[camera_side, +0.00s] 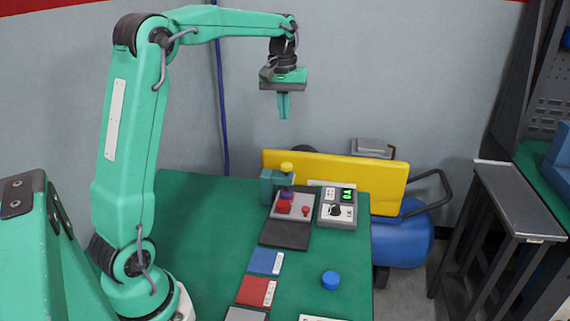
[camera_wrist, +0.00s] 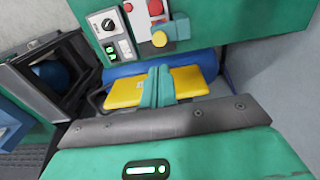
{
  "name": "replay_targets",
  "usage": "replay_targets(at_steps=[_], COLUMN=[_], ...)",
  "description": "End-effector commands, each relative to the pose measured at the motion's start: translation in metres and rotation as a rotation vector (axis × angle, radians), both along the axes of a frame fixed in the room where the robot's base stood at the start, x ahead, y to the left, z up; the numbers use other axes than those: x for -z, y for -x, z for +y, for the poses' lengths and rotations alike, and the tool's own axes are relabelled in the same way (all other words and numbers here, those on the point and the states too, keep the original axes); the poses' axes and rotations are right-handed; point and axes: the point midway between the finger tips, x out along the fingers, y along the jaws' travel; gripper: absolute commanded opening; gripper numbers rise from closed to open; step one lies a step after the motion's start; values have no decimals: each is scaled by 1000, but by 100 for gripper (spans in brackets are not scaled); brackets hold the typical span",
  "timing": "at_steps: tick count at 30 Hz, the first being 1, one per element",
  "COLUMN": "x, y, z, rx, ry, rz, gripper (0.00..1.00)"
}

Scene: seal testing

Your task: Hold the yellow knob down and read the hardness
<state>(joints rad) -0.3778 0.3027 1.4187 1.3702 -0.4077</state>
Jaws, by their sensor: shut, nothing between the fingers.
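The yellow knob (camera_side: 287,167) sits on top of a small teal tester (camera_side: 268,188) at the table's far edge. It also shows in the wrist view (camera_wrist: 160,38), above and apart from my fingertips. My gripper (camera_side: 284,116) is shut and empty, pointing down in the air above the knob, with a clear gap between. Its fingers are pressed together in the wrist view (camera_wrist: 159,72). A grey meter box (camera_side: 337,222) with a dial and a lit green display (camera_side: 347,195) stands right of the tester; its digits are too small to read surely.
A grey plate with red pieces (camera_side: 284,207) lies beside the tester. Blue (camera_side: 266,262) and red (camera_side: 256,291) tiles and a blue cap (camera_side: 330,280) lie nearer. A yellow panel (camera_side: 390,184) and blue tank (camera_side: 405,240) stand behind the table. The table's left is clear.

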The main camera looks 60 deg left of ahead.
Motion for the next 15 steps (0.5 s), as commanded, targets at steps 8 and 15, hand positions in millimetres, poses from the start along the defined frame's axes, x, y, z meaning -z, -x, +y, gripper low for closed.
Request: replay_targets(at_steps=[8, 15], x=[0, 4], y=[0, 0], z=[0, 0], rx=[-1, -1], ry=[1, 1], rz=[1, 2], gripper=[0, 0])
